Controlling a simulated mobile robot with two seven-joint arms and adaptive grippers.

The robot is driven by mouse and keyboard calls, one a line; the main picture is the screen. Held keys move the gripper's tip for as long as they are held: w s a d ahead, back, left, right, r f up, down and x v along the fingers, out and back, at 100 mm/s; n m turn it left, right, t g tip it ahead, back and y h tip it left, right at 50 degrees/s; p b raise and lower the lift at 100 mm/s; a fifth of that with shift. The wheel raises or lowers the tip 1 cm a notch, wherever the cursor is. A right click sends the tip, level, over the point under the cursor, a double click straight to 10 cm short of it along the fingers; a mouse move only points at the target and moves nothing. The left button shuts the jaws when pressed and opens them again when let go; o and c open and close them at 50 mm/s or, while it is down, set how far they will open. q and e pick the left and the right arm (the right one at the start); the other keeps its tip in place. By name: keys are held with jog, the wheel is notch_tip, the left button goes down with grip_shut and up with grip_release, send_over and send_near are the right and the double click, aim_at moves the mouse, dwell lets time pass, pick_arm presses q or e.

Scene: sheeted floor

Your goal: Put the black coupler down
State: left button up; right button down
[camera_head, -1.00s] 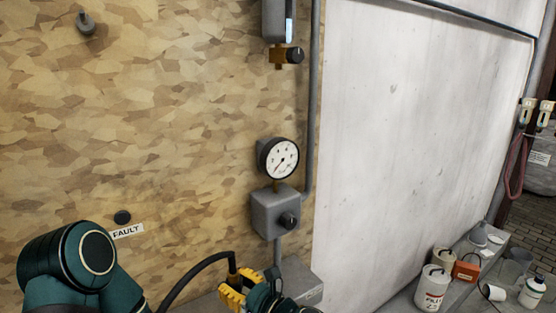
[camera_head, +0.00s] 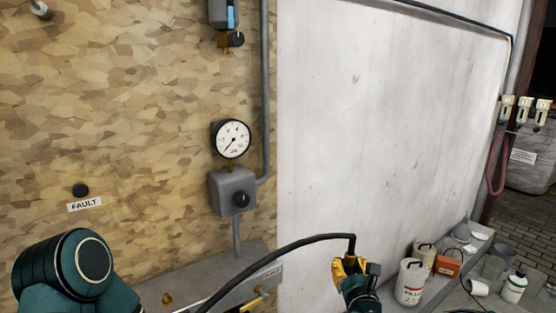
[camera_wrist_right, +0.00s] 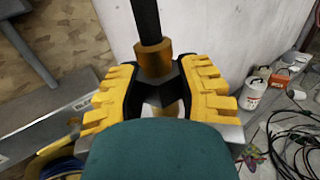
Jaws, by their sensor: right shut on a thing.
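My right gripper (camera_head: 350,268) is near the bottom, right of centre, in the head view. In the right wrist view its two yellow ridged finger pads (camera_wrist_right: 158,85) are closed around the end of a black hose. I take this hose end to be the black coupler (camera_wrist_right: 155,57), with a brown-brass collar above the pads; its lower part is hidden between the fingers. The black hose (camera_head: 270,253) rises from the lower left and arches over to the gripper. The coupler is held up in front of the white wall. My left gripper is not in view.
A grey ledge (camera_head: 205,285) with brass fittings (camera_head: 167,298) runs below the gauge (camera_head: 231,139) and grey knob box (camera_head: 232,192). White canisters (camera_head: 410,282), an orange box (camera_head: 448,264) and a bottle (camera_head: 513,287) stand at lower right. Black cables (camera_wrist_right: 290,135) lie on the floor.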

jog(key=s+f, duration=0.3)
jog(key=f, duration=0.3)
jog(key=s+f, duration=0.3)
jog(key=f, duration=0.4)
jog(key=shift+s+d, duration=0.35)
jog(key=shift+d, duration=0.05)
jog(key=shift+f, duration=0.1)
